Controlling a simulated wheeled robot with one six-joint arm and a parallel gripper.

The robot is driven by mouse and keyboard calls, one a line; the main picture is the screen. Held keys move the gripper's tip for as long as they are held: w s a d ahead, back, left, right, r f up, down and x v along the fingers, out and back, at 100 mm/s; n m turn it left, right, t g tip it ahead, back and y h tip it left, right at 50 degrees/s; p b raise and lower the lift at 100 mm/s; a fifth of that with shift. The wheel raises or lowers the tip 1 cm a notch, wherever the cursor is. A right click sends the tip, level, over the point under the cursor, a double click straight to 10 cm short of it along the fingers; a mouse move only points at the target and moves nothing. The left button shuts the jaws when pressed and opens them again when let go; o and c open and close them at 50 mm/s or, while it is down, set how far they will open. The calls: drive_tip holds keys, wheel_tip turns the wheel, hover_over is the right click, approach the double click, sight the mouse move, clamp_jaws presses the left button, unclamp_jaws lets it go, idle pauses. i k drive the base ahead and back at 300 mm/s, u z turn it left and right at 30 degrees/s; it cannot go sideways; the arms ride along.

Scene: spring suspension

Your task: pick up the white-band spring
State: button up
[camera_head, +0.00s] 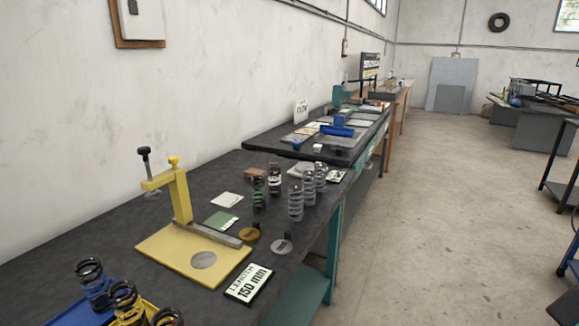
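A dark coil spring with a pale, white-looking band (274,180) stands upright on the dark workbench (110,235), in a group of springs past the yellow fixture. A dark spring with a green band (259,194) stands just in front of it, to the left. Several plain grey springs (296,202) stand close to its right. The banded spring's base is partly hard to make out at this size. My gripper is not in view.
A yellow press-like fixture (181,195) stands on a yellow base plate nearer me. Banded springs (93,284) stand in coloured trays at the lower left. A "LENGTH 150 mm" sign (248,284) lies near the bench's right edge. Open floor (430,220) lies to the right.

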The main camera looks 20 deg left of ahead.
sight(273, 180)
drive_tip(key=u, duration=0.3)
drive_tip(key=i, duration=2.1)
drive_tip(key=u, duration=0.65)
